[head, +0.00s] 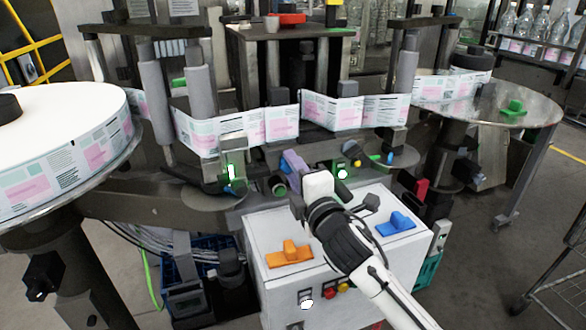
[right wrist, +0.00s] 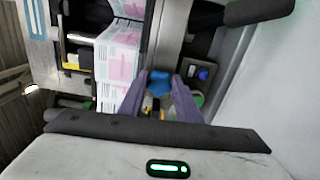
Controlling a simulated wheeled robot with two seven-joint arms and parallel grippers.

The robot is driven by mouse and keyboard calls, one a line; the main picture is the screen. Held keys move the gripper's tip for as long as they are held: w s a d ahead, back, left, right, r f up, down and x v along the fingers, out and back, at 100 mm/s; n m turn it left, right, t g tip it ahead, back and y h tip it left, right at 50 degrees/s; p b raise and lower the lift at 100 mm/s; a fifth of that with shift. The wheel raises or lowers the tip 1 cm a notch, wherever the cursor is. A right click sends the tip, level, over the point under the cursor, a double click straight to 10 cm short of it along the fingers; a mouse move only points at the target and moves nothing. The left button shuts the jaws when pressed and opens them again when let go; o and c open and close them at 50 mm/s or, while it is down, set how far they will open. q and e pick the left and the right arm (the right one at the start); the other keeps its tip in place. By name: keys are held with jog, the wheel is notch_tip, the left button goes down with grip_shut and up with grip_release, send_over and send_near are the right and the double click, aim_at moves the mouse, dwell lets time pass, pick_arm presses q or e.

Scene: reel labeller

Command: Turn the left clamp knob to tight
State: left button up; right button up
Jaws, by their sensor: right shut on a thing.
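My right gripper (head: 292,162) reaches up over the white box to the middle of the labeller, just below the label strip. In the right wrist view its two purple fingers (right wrist: 161,88) are shut on a blue knob (right wrist: 158,82), one finger on each side of it. In the head view this knob is hidden by the gripper, and I cannot read its turn or any tight mark. My left gripper is not in view.
The label strip (head: 262,127) runs across behind the gripper from the large reel (head: 62,150). The white box (head: 270,290) carries an orange clamp-like piece (head: 290,254) and a blue one (head: 396,223). A metal round table (head: 490,103) stands at right.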

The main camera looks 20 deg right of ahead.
jog(key=m, duration=1.2)
jog(key=shift+a+f+m, duration=0.1)
jog(key=shift+f+m, duration=0.05)
jog(key=shift+m, duration=0.15)
dwell(0.4)
jog(key=o, duration=0.7)
jog(key=shift+o, duration=0.2)
jog(key=shift+s, duration=0.15)
jog(key=s+b, duration=0.1)
jog(key=s, duration=0.9)
jog(key=shift+d, duration=0.2)
